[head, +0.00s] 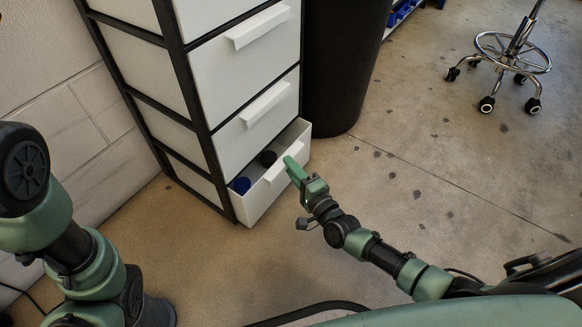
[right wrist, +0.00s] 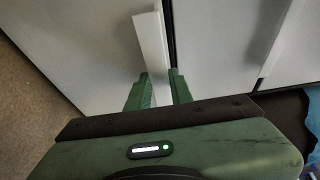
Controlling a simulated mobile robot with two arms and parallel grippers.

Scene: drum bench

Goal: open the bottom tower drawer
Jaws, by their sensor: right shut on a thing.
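The tower (head: 178,62) has white drawers in a black frame, at the upper left of the head view. Its bottom drawer (head: 262,196) stands partly pulled out, with a blue item (head: 241,185) and a dark item (head: 268,158) inside. My right gripper (head: 291,166) is at the front of this drawer, shut on its handle. In the right wrist view the white handle (right wrist: 151,42) runs down between the two green fingers (right wrist: 160,88). The finger contact is partly hidden in the head view. My left arm shows at the left, but its gripper is out of view.
The middle drawer (head: 238,122) and the upper drawer (head: 225,66) are closed. A black bin (head: 343,65) stands right of the tower. A wheeled stool (head: 512,55) is at the upper right. The floor (head: 450,170) in front is clear.

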